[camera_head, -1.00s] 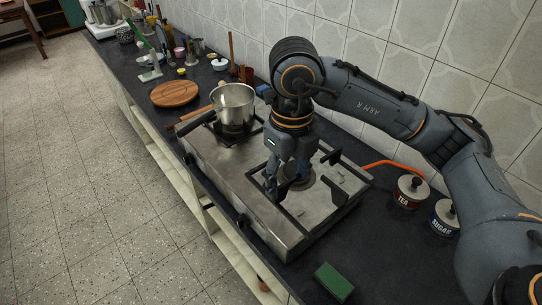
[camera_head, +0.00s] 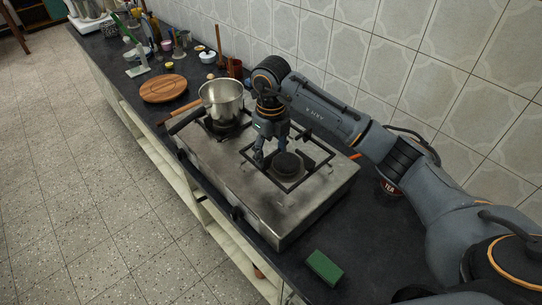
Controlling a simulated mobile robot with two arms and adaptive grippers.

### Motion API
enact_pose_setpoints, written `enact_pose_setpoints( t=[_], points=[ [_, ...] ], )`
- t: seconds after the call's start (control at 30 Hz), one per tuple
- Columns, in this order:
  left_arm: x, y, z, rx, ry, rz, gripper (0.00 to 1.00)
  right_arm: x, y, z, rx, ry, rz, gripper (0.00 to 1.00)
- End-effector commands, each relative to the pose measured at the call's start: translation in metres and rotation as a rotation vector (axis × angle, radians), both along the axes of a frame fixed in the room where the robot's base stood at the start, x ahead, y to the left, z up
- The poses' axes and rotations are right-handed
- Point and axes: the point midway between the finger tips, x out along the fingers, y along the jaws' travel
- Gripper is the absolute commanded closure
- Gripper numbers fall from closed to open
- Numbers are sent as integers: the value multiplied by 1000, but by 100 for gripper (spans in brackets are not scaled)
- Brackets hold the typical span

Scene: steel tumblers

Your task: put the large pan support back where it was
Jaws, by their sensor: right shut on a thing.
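The large pan support (camera_head: 311,174) is a square black frame with short inward prongs. It frames the right burner (camera_head: 287,164) on the steel gas stove (camera_head: 275,217). My right gripper (camera_head: 266,162) points down at the support's left part and is shut on it. The gripper hides part of the frame there. I cannot tell whether the support rests fully on the stove top or sits slightly above it. My left gripper is out of view.
A green sponge (camera_head: 323,267) lies on the counter in front. A tea tin (camera_head: 390,187) is partly hidden behind my arm.

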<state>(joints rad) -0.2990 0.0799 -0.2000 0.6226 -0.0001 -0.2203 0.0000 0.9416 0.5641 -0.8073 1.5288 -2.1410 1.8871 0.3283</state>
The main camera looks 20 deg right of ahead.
Motion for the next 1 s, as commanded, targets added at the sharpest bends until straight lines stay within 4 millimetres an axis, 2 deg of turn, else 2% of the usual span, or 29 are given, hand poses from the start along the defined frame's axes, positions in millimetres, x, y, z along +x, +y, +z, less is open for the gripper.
enact_pose_setpoints(
  t=[0.1,0.2,1.0],
  points=[
    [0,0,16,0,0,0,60,-1,1,-15,2,7,0,79],
    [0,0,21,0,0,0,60,0,1,-26,2,3,-1,79],
    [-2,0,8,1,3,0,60,1,0,-42,2,-2,-1,79]
  ],
)
